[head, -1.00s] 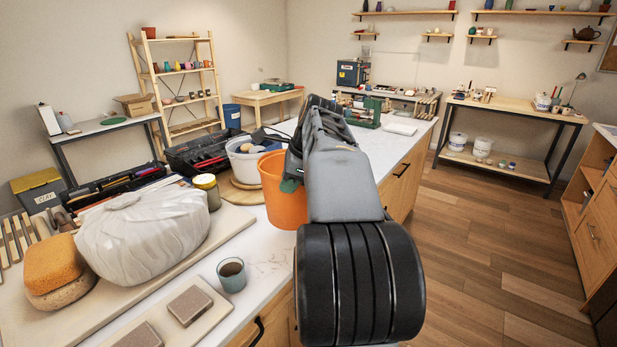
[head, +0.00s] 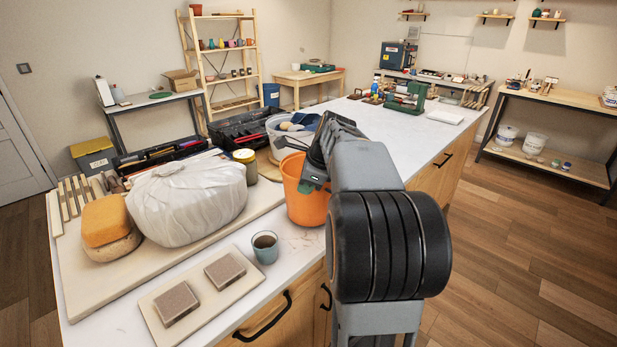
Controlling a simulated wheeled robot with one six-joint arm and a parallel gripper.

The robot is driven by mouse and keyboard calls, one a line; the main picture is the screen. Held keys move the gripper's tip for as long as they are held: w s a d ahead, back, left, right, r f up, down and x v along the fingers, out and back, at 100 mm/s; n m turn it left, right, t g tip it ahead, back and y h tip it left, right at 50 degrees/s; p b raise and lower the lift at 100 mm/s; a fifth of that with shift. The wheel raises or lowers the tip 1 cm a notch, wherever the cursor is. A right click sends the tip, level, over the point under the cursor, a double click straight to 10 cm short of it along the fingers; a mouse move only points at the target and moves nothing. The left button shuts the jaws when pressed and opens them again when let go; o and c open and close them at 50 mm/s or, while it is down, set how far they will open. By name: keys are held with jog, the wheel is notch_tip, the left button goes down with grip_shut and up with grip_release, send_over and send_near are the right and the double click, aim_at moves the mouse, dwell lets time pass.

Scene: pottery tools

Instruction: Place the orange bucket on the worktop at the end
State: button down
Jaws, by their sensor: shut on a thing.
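In the head view the orange bucket (head: 304,203) is upright at the worktop's right-hand edge, just in front of the white bucket. My gripper (head: 316,180) reaches over its right side and is shut on the bucket at the rim. My arm hides the bucket's right part, and the fingertips are mostly hidden. The white worktop (head: 400,141) runs from the near left to the far right. I cannot tell whether the bucket's base touches the worktop or is a little above it.
A white bucket with tools (head: 283,131) stands just behind. A jar (head: 246,165), a wrapped bundle (head: 188,201), a cup (head: 265,247) and a board with two blocks (head: 157,311) are to the left. Bare worktop lies beyond, before the green machine (head: 406,98).

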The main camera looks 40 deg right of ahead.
jog(key=shift+f, duration=0.35)
jog(key=c, duration=1.6)
grip_release()
jog(key=shift+f, duration=0.25)
jog(key=o, duration=0.4)
jog(key=shift+s, duration=0.1)
